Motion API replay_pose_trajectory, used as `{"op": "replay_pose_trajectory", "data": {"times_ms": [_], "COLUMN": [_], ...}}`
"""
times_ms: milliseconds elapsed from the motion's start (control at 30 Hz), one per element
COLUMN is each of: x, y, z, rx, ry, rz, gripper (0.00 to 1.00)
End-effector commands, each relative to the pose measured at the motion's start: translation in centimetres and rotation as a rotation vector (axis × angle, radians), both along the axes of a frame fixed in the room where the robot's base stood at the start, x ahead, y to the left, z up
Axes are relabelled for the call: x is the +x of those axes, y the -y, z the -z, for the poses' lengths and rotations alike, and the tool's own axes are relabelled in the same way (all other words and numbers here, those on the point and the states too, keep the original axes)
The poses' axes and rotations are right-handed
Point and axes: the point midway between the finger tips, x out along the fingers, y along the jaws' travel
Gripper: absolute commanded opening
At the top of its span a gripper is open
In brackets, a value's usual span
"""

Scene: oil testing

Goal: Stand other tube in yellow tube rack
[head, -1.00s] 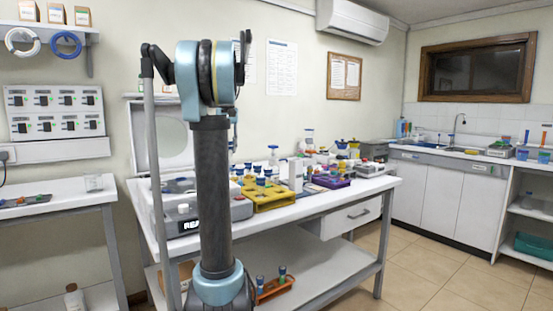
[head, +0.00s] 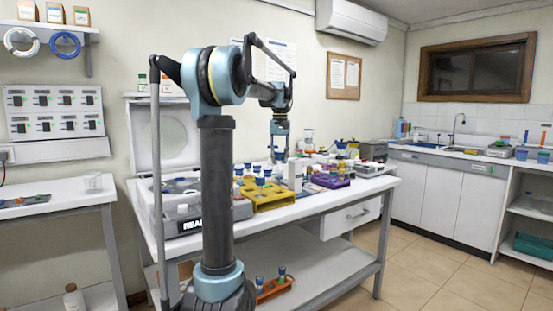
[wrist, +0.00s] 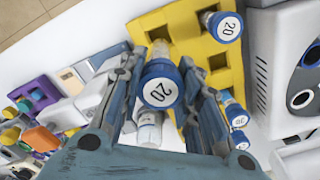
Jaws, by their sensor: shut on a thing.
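My gripper (wrist: 165,82) is shut on a blue-capped tube (wrist: 158,88) marked 20, cap towards the wrist camera. The yellow tube rack (wrist: 190,42) lies beyond it in the wrist view, with empty square holes showing. Another blue-capped tube (wrist: 225,27) marked 20 stands in the rack at its upper edge. More blue-capped tubes (wrist: 236,115) show right of my fingers. In the head view my gripper (head: 279,158) is above the bench, just behind the yellow rack (head: 272,203). The held tube's lower end is mostly hidden, and I cannot tell its height over the rack.
A purple rack (head: 330,181) with capped items stands right of the yellow rack. A white box-shaped item (head: 295,177) stands between them. A grey machine with its round-windowed lid raised (head: 165,140) is at the left. An orange rack (head: 272,289) with tubes sits on the lower shelf.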

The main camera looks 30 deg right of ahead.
Motion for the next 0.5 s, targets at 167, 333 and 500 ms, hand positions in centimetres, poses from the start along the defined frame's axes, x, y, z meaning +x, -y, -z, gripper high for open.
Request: {"op": "replay_pose_trajectory", "data": {"times_ms": [167,333,500], "x": [0.0,0.0,0.0], "y": [0.0,0.0,0.0], "z": [0.6,1.4,2.2], "rx": [0.0,0.0,0.0], "ry": [0.0,0.0,0.0], "rz": [0.0,0.0,0.0], "gripper": [0.07,0.07,0.07]}}
